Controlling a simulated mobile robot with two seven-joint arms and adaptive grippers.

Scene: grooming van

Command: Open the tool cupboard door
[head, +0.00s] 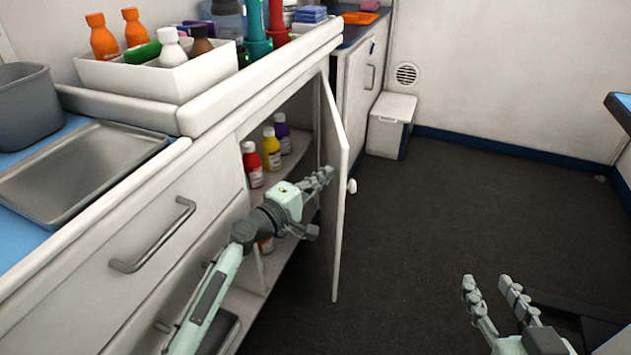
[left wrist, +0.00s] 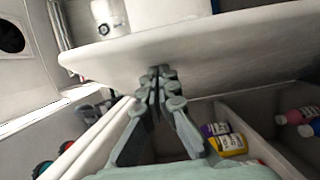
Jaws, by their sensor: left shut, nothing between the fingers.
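The white cupboard door (head: 336,215) stands open, swung out from the cabinet front, with a round white knob (head: 352,186) on its outer face. My left gripper (head: 326,176) is shut and empty, reaching across the opening with its fingertips at the door's inner side. In the left wrist view its closed fingers (left wrist: 160,78) are up against or very near a pale panel (left wrist: 205,52), seemingly the door; contact is unclear. Inside, a red bottle (head: 252,165), a yellow bottle (head: 271,150) and a purple bottle (head: 282,134) stand on a shelf. My right gripper (head: 487,284) is open and empty.
A drawer handle (head: 153,236) juts out left of the opening. A white bin (head: 391,126) stands beyond the door by the far wall. The dark floor (head: 455,205) right of the door is clear. The counter holds a tray (head: 80,172) and a bottle caddy (head: 150,82).

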